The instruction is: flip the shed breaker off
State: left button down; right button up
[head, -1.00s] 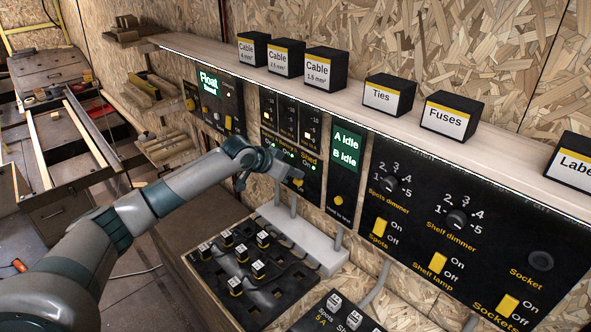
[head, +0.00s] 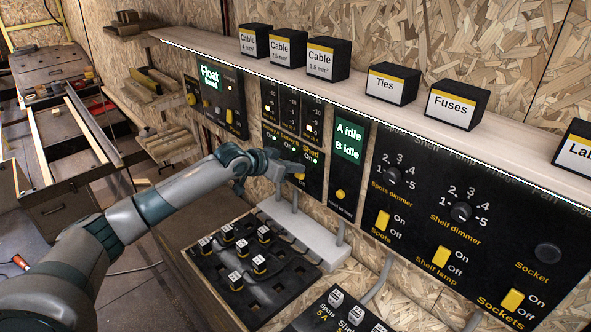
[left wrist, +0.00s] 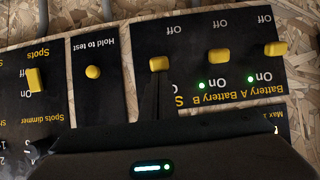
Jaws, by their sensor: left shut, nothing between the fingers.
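The breaker panel (head: 311,188) is black, with yellow switches in a row for Battery A, Battery B and Shed. The shed breaker (left wrist: 158,64) is the leftmost of the three in the upside-down left wrist view, and its yellow switch also shows in the head view (head: 300,177). It lines up with the switches of Battery B (left wrist: 219,55) and Battery A (left wrist: 276,48), whose green lamps are lit. My left gripper (left wrist: 160,76) is shut and empty, its tips at the On side of the shed switch; contact is unclear. The fingers hide part of the Shed lettering.
A hold-to-test button (left wrist: 92,71) is beside the breakers. A display panel (head: 348,142) reads A idle, B idle. The spots and shelf lamp panel (head: 478,240) lies to the right. A white conduit box (head: 305,236) and a black socket board (head: 215,266) are below.

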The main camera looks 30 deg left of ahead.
aim_at(297, 177)
pick_arm(q)
jog(key=shift+s+f+t+b, duration=0.15)
jog(key=shift+f+t+b, duration=0.2)
jog(key=shift+b, duration=0.2)
jog(key=f+t+b, duration=0.1)
jog(key=b, duration=0.1)
jog(key=s+f+t+b, duration=0.1)
jog(key=b, duration=0.2)
jog(key=f+t+h+b, duration=0.1)
jog(key=b, duration=0.1)
jog(key=shift+s+a+f+b, duration=0.2)
jog(key=shift+s+a+b, duration=0.1)
jog(key=shift+a+b, duration=0.1)
jog(key=shift+r, duration=0.5)
